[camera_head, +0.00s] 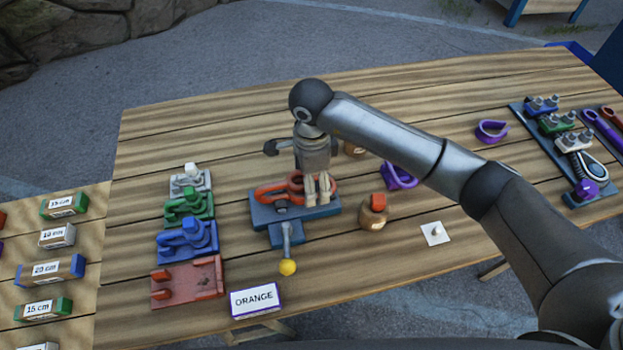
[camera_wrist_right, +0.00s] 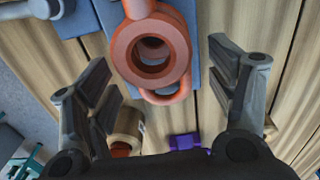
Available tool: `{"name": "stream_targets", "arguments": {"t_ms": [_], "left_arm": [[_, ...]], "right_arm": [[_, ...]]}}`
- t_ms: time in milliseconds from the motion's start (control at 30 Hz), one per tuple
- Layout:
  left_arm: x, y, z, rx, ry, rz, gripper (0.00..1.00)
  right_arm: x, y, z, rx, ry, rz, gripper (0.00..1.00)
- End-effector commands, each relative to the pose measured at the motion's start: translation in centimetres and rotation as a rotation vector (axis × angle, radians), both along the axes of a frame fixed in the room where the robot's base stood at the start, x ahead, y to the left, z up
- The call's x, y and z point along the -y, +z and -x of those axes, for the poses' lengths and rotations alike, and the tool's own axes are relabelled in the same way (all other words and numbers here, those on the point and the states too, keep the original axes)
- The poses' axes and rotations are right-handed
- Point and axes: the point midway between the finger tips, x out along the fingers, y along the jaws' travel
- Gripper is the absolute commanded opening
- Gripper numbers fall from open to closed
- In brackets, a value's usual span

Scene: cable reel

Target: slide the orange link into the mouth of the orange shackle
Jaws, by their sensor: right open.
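Orange metal parts sit on a blue fixture (camera_head: 325,211) with a yellow-knobbed handle (camera_head: 288,267). An orange loop (camera_head: 268,193) lies at its left side, and more orange shows behind my right gripper (camera_head: 318,188). In the right wrist view a thick orange eye (camera_wrist_right: 150,50) faces me, with a thinner orange loop (camera_wrist_right: 168,97) partly behind it. I cannot tell for sure which is the link and which the shackle. My right gripper is open, its fingers spread either side of the orange parts, without visible contact. My left gripper is not in view.
Red (camera_head: 188,284), blue (camera_head: 186,240), green (camera_head: 188,208) and white (camera_head: 190,180) blocks stand left. An "ORANGE" card (camera_head: 255,300) lies in front. An orange-topped brass piece (camera_head: 373,218) and purple shackle (camera_head: 398,176) lie right. Front right planks are mostly clear.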

Motion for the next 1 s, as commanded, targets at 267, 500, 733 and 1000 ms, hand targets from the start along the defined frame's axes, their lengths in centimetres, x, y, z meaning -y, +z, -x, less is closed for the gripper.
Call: {"name": "stream_targets", "arguments": {"t_ms": [267, 500, 733, 1000], "left_arm": [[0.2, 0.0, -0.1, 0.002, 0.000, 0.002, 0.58], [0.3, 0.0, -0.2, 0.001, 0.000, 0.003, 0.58], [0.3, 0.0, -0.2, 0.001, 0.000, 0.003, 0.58], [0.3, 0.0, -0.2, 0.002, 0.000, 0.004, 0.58]], "right_arm": [[0.0, 5.7, -0.2, 0.008, 0.001, -0.002, 0.78], [0.0, 9.9, -0.1, 0.005, 0.001, 0.000, 0.78], [0.0, 11.3, -0.1, 0.003, 0.000, -0.001, 0.78], [0.0, 11.3, 0.0, 0.002, 0.000, 0.000, 0.78]]}}
